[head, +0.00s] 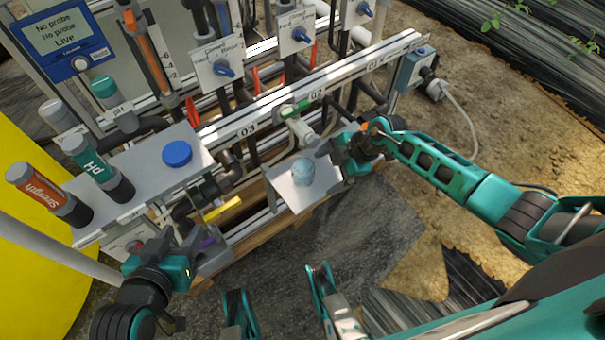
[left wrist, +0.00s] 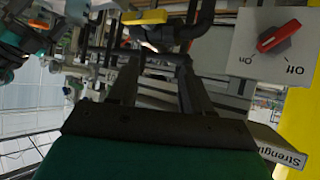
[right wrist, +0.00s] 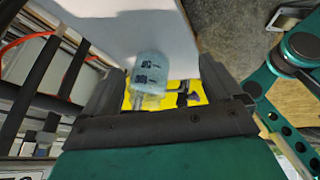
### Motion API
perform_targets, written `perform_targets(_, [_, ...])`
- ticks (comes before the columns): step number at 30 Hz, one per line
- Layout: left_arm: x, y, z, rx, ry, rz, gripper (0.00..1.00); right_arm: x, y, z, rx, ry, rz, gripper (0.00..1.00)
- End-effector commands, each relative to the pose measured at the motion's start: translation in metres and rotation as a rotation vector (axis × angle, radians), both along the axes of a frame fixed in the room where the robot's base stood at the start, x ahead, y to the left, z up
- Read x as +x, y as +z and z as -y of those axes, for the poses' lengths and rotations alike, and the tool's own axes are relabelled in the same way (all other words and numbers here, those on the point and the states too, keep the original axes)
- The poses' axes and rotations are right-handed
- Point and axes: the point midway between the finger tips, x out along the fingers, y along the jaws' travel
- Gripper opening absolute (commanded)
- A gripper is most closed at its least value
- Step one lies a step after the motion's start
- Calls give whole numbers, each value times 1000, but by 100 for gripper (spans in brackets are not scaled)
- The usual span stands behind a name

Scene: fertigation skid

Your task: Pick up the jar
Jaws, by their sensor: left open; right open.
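A translucent pale-blue jar (head: 303,171) stands on a small white shelf (head: 290,196) on the front of the skid. My right gripper (head: 328,155) is open just to the right of the jar. In the right wrist view the jar (right wrist: 151,72) shows with dark markings between the two open fingers (right wrist: 158,88); I cannot tell whether they touch it. My left gripper (head: 212,242) is open and empty at the skid's lower left. In the left wrist view nothing sits between its fingers (left wrist: 157,82).
A blue round cap (head: 177,153) sits on the grey panel at left, beside the pH (head: 92,168) and Strength (head: 43,191) probes. A pipe valve with a green handle (head: 294,109) is just above the jar. A yellow handle (head: 223,209) is left of the shelf. The ground in front is open.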

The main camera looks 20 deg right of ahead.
Motion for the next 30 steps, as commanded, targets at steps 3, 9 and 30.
perform_targets(3, [1, 1, 1, -4, -1, 7, 49, 5, -1, -9, 1, -1, 0, 93])
perform_targets(9, [1, -4, 2, -4, -3, 3, 49, 14, -1, -29, 4, 1, 2, 93])
perform_targets(30, [4, -7, 6, -12, -12, 7, 49, 26, -10, -57, 1, 0, 1, 79])
